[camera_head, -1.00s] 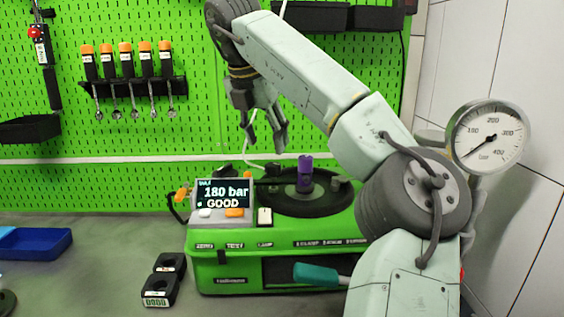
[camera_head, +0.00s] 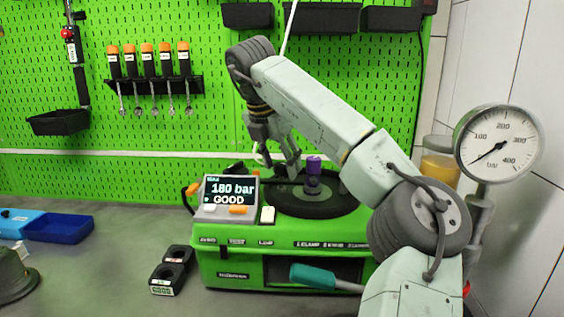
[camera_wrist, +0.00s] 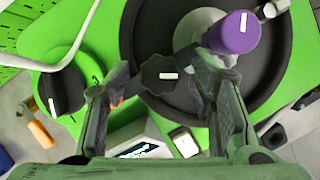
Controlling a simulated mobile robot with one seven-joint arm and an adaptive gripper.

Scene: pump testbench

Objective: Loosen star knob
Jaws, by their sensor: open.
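The black star knob (camera_wrist: 162,74) with a white mark shows in the wrist view, at the left part of the dark round plate (camera_wrist: 262,95) on the green testbench. My gripper (camera_wrist: 160,82) is open, its two fingers on either side of the star knob, apart from it in the picture. Whether they are at its height I cannot tell. In the head view my gripper (camera_head: 282,163) points down over the left side of the plate; the star knob is not clear there. A purple-topped knob (camera_head: 313,164) stands to the right; it also shows in the wrist view (camera_wrist: 232,33).
Another black knob (camera_wrist: 62,93) on a green disc lies left of my gripper in the wrist view. The display (camera_head: 231,190) reads 180 bar GOOD. A teal-handled tool (camera_head: 313,276) sticks out in front. A pressure gauge (camera_head: 498,145) stands at right.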

